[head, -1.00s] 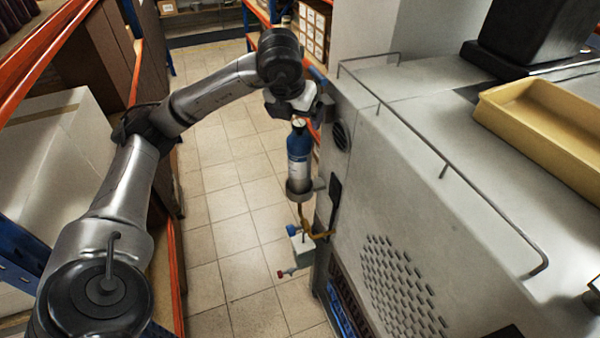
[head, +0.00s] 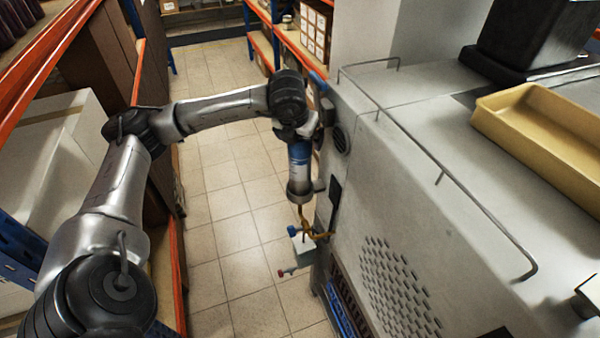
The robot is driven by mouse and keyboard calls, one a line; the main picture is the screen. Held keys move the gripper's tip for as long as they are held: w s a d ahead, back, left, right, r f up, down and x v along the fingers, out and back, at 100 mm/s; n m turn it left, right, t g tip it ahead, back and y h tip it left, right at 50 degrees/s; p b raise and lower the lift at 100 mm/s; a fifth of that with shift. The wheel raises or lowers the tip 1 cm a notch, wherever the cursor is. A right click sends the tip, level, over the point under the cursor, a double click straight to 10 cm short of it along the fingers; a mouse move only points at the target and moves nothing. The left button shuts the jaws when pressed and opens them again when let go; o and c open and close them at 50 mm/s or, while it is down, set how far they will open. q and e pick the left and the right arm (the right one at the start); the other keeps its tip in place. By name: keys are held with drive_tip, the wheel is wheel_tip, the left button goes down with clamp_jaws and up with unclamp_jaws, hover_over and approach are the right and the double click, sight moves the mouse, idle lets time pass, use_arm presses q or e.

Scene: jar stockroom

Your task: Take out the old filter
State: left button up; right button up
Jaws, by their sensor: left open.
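The old filter is a blue cylinder with a pale label (head: 300,161). It stands upright in a grey cup-shaped holder (head: 300,189) on the side of the pale machine (head: 440,190). My left gripper (head: 299,140) is open, pointing down at the filter's top end. My wrist hides the filter's cap and most of the fingers, so I cannot tell whether they touch it. My right gripper is not in view.
Below the holder hang brass pipework (head: 306,226) and a small pale box with a red knob (head: 301,249). A yellow tray (head: 545,140) and a thin rail (head: 440,178) are on the machine top. Shelving with boxes (head: 62,140) stands left; tiled floor lies between.

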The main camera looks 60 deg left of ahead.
use_arm(q)
drive_tip(key=shift+c, duration=0.3)
drive_tip(key=shift+r, duration=0.1)
clamp_jaws()
idle(0.4)
